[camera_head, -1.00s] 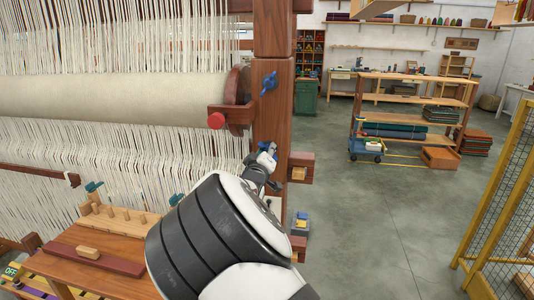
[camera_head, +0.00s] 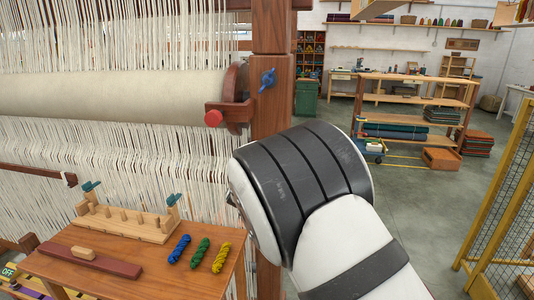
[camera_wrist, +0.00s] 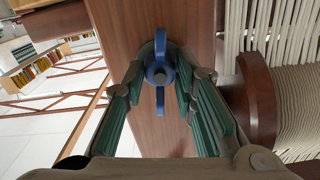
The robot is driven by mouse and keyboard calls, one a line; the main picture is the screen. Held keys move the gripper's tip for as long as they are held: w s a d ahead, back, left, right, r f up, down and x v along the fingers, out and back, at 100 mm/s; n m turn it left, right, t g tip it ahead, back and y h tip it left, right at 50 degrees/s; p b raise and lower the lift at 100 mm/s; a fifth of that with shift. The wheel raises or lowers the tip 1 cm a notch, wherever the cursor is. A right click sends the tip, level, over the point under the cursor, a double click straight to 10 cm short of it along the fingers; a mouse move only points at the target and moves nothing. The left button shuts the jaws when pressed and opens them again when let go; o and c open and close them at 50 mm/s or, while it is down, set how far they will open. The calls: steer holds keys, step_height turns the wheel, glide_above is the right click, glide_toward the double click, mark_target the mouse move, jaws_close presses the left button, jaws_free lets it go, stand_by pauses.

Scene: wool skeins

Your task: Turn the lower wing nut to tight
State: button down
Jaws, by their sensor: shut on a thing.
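The lower wing nut (camera_wrist: 159,76) is blue and sits on the brown wooden post (camera_wrist: 130,40) in the wrist view. Its two wings lie along the post's length, pointing up and down in that view. My gripper (camera_wrist: 164,82) has its green-padded fingers on either side of the nut, shut on it near the hub. In the head view my arm hides this nut and the gripper. Another blue wing nut (camera_head: 267,80) shows higher on the same post, clear of my arm.
A cloth roller (camera_head: 110,97) and red knob (camera_head: 213,118) lie left of the post. A wooden table (camera_head: 140,262) below holds a peg rack (camera_head: 125,222) and blue, green and yellow skeins. Open floor (camera_head: 420,210) lies right, with a yellow mesh fence (camera_head: 505,190) beyond.

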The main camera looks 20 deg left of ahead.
steer(key=shift+m+b, duration=0.6)
steer(key=shift+m, duration=1.5)
steer(key=c, duration=1.3)
jaws_free()
steer(key=v, duration=1.2)
